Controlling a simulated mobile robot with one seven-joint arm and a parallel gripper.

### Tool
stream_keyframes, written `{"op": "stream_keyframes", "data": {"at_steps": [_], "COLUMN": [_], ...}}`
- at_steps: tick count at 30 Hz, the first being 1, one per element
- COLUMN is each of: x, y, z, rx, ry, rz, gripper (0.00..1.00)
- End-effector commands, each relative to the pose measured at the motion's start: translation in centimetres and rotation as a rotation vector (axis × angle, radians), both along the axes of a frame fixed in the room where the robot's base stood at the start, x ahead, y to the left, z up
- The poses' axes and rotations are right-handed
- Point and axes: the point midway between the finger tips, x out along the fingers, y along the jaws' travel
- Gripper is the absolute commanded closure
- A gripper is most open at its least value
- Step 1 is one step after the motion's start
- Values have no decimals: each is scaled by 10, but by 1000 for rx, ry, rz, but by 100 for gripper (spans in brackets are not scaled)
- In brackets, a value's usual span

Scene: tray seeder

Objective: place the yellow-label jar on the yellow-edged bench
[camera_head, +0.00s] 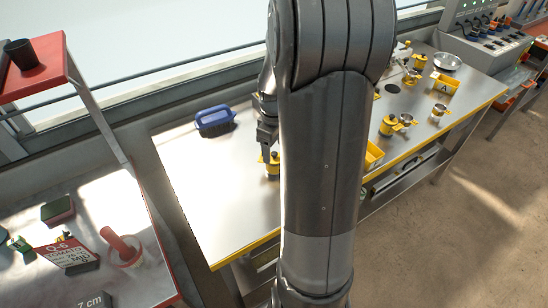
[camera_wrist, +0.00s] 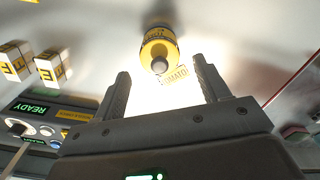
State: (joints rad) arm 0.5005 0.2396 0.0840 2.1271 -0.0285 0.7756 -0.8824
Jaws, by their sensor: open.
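The yellow-label jar (camera_head: 273,171), with a dark knob on top, stands on the yellow-edged bench (camera_head: 215,190), near its front left part. My arm hides some of its right side in the head view. In the wrist view the jar (camera_wrist: 157,47) is beyond the fingertips, roughly centred between them, with clear space on both sides. My gripper (camera_wrist: 160,72) is open and empty. In the head view my gripper (camera_head: 266,138) is just above and behind the jar, partly hidden by my arm.
More yellow jars (camera_head: 389,124), small metal cups and a yellow bin marked A (camera_head: 445,83) stand at the right. A red-edged bench (camera_head: 150,294) is at the left. The bench's left front is clear.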

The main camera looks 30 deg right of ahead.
Motion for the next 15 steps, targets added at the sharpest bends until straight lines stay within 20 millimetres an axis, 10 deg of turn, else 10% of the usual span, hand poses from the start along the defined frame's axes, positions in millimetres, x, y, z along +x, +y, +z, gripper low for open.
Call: {"op": "stream_keyframes", "data": {"at_steps": [15], "x": [-5], "y": [17], "z": [70], "rx": [-16], "ry": [-31], "rz": [-26], "gripper": [32]}}
